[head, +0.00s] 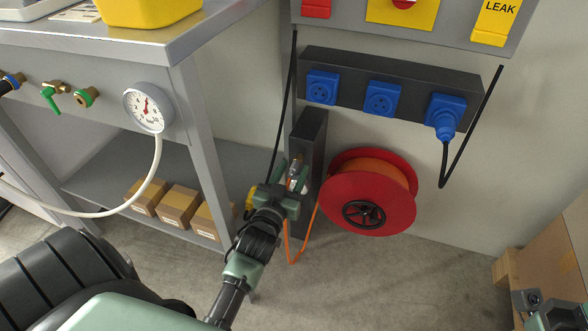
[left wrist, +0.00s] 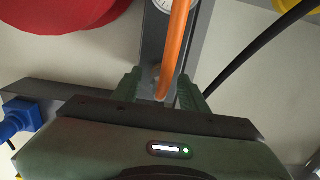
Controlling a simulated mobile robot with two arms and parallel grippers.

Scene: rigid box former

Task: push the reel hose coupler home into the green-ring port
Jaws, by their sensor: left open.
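The green-ring port (head: 85,97) is a brass fitting on the bench's front panel, at the left in the head view. The reel hose coupler (head: 296,165) is a small brass and grey piece beside a dark upright post. Its orange hose (head: 290,250) hangs below in a loop to the reel. My left gripper (head: 293,177) is open at the coupler. In the left wrist view the orange hose (left wrist: 175,50) runs between the two green fingers (left wrist: 160,88). The coupler is mostly hidden there, and I cannot tell whether the fingers touch it. Part of my right gripper (head: 553,312) shows at the bottom right.
The red hose reel (head: 340,205) stands right of the post (head: 309,135). A pressure gauge (head: 148,108) with a white hose (head: 148,180) is right of the port. A green-handled valve (head: 50,92) is left of it. Boxes (head: 178,206) sit on the lower shelf.

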